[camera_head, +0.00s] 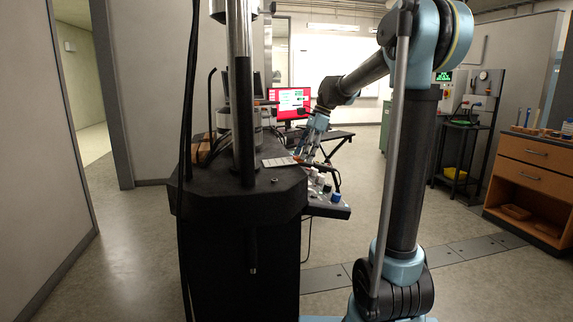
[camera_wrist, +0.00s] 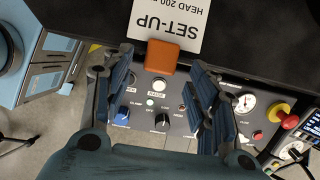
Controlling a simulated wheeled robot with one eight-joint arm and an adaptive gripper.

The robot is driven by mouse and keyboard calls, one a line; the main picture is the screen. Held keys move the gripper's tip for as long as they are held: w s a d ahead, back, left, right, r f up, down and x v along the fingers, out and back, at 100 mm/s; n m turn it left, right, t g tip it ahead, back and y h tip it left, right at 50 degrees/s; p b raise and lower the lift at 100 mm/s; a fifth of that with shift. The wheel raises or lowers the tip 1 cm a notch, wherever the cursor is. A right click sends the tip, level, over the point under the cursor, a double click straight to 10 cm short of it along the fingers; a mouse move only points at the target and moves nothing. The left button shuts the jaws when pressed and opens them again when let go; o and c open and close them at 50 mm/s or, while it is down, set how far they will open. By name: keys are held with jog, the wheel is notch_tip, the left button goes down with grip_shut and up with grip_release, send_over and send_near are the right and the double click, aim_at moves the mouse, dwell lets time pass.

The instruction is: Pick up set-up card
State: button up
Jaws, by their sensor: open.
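The set-up card (camera_wrist: 168,22) is a white sheet with black print. It appears upside down at the top of the wrist view, on the dark machine top. In the head view the card (camera_head: 276,162) lies near the machine's edge. An orange block (camera_wrist: 161,57) covers part of the card's near edge; whether it is fixed to it I cannot tell. My gripper (camera_wrist: 160,66) is open, with its blue fingers on either side of the orange block. No contact with the block or card shows. In the head view my gripper (camera_head: 307,150) is beside the card.
A control panel (camera_wrist: 190,126) with knobs, a gauge (camera_wrist: 245,103) and a red stop button (camera_wrist: 289,122) lies below the fingers. The machine's upright column (camera_head: 242,100) stands left of the card. A wooden drawer cabinet (camera_head: 530,180) stands far right.

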jog(key=shift+a+f, duration=0.15)
jog(key=shift+f, duration=0.25)
jog(key=c, duration=1)
jog(key=shift+o, duration=0.2)
jog(key=shift+r, duration=0.15)
